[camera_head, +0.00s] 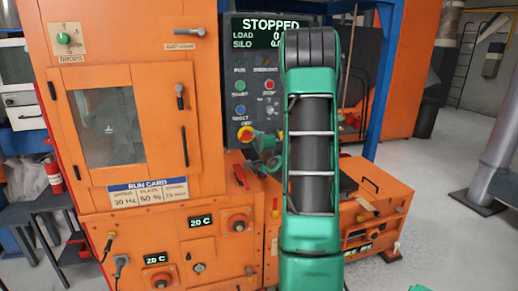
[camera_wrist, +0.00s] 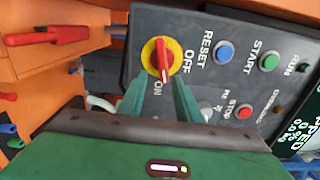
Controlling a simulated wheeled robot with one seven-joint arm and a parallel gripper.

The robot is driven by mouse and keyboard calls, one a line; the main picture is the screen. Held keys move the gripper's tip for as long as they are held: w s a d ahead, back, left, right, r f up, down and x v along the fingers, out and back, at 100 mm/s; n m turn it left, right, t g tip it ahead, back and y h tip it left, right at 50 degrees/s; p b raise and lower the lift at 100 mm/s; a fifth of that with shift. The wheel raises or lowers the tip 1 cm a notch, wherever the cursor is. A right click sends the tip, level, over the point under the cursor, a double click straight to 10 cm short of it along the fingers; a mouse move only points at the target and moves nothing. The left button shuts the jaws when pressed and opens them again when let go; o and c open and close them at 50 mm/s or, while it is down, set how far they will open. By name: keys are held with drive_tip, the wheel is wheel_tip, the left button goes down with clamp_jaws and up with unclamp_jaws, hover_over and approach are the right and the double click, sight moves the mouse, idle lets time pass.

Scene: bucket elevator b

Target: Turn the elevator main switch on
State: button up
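The main switch is a red handle on a yellow round plate (camera_wrist: 163,58), also seen in the head view (camera_head: 245,134) at the lower left of the dark control panel. In the wrist view OFF is printed to its right and ON below it. The red handle's long axis runs up and down there, its lower end towards ON. My gripper (camera_wrist: 160,84) is open, its two green fingers apart, one on each side of the handle's lower end. I cannot tell whether they touch it. In the head view my gripper (camera_head: 268,150) is just right of the switch, partly hidden.
The display (camera_head: 264,33) reads STOPPED. A blue RESET button (camera_wrist: 224,51), a green START button (camera_wrist: 269,60) and a red STOP button (camera_wrist: 243,112) sit close by. A red lever (camera_wrist: 48,35) sticks out from the orange housing. Open floor lies at the right.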

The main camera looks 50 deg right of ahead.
sight(248, 137)
drive_tip(key=v, duration=0.8)
drive_tip(key=shift+a, duration=0.15)
drive_tip(key=o, duration=1.2)
drive_tip(key=shift+n, duration=0.6)
drive_tip(key=shift+w+d+r+n, duration=0.1)
drive_tip(key=shift+w+d+n, duration=0.45)
drive_tip(key=shift+w+n, duration=2)
drive_tip(key=shift+w+d+r+n, duration=0.1)
drive_tip(key=shift+w+d+n, duration=0.65)
drive_tip(key=shift+n, duration=3.35)
drive_tip(key=shift+w+d+r+n, duration=0.1)
drive_tip(key=shift+w+d+n, duration=0.25)
drive_tip(key=shift+w+n, duration=2.3)
